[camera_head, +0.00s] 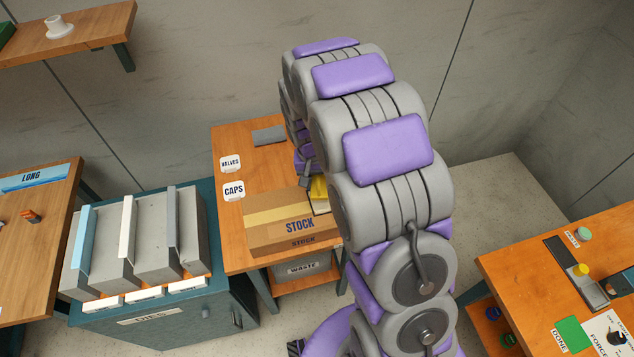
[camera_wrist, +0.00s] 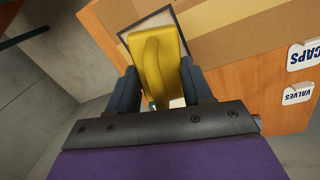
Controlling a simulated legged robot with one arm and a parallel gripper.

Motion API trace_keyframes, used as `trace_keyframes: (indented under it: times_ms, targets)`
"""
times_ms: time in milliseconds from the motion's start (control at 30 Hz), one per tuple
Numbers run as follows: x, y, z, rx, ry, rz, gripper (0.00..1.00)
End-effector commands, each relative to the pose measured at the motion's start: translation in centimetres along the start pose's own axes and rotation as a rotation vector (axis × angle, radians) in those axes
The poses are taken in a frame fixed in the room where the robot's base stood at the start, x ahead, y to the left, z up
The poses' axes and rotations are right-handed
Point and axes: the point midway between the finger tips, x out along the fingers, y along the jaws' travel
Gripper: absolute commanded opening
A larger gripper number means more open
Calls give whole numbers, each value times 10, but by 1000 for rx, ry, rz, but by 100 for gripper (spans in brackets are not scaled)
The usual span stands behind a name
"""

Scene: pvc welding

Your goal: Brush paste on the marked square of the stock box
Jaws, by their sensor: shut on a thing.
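The stock box (camera_head: 292,240) is a closed cardboard box with a tape strip and "STOCK" lettering, on the wooden table. Its marked square (camera_wrist: 147,22) is pale with a dark border, on the top face. In the head view it is mostly hidden by my arm and the yellow tool. My gripper (camera_wrist: 158,72) is shut on a yellow tool, apparently the brush (camera_wrist: 155,48), which also shows in the head view (camera_head: 318,188). The tool is over the square and covers part of it. Its working end is hidden, so contact and any paste on the square cannot be told.
The table (camera_head: 235,255) carries "VALVES" (camera_head: 230,163) and "CAPS" (camera_head: 234,190) labels and a grey plate (camera_head: 269,135). A waste bin (camera_head: 303,269) is below. A dies cabinet (camera_head: 150,320) stands left; another workbench (camera_head: 520,275) with small items is right.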

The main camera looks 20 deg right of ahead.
Motion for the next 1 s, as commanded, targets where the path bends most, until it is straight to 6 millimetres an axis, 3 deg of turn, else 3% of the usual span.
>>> trace_keyframes:
  times_ms: [300, 1000]
  targets:
    - [-28, 4, -1, -1, 5, -1, 0]
    - [-28, -2, -2, -11, 3, -4, 0]
